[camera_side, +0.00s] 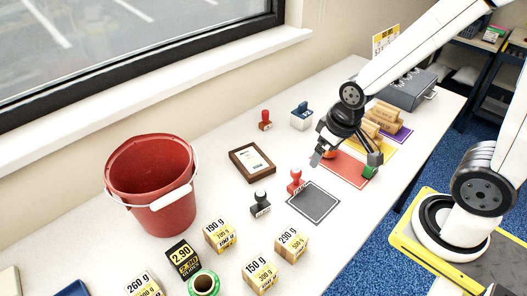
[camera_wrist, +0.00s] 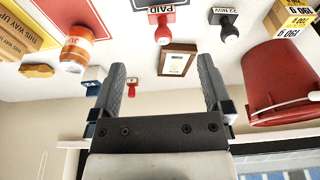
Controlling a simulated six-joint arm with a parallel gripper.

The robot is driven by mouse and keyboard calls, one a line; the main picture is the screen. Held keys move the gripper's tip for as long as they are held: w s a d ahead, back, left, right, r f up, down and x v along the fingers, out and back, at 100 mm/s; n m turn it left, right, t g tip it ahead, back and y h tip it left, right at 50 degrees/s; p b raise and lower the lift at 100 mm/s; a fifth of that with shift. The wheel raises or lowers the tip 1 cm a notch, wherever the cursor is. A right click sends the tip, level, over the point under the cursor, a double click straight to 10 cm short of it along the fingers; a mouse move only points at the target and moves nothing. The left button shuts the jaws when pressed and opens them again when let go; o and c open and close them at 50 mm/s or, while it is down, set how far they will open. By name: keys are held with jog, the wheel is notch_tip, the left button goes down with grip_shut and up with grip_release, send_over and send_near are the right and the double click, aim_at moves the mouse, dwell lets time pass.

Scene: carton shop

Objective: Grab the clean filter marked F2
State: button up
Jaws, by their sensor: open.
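My gripper (camera_side: 345,160) hangs over the far part of the table, above the red mat (camera_side: 346,171). In the wrist view my gripper (camera_wrist: 161,64) has its two dark fingers wide apart with nothing held between them. A brown-framed card (camera_side: 252,162) lies on the table left of my gripper; it also shows in the wrist view (camera_wrist: 177,61), and its small print is unreadable. An orange jar (camera_wrist: 76,49) stands near the gripper, mostly hidden by it in the side view.
A red bucket (camera_side: 152,180) stands at the left by the window. A red stamp (camera_side: 296,183) and a black stamp (camera_side: 260,204) stand near the grey mat (camera_side: 316,203). Brown cartons (camera_side: 387,112) lie behind my gripper.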

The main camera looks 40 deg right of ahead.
notch_tip(320, 180, up, 4)
jog(key=t, duration=1.1)
send_over(305, 106)
jog(key=s, duration=0.5)
notch_tip(305, 106, down, 13)
jog(key=shift+w+r, duration=0.1)
jog(key=shift+r, duration=0.05)
jog(key=shift+x, duration=1.35)
jog(key=shift+x, duration=2.55)
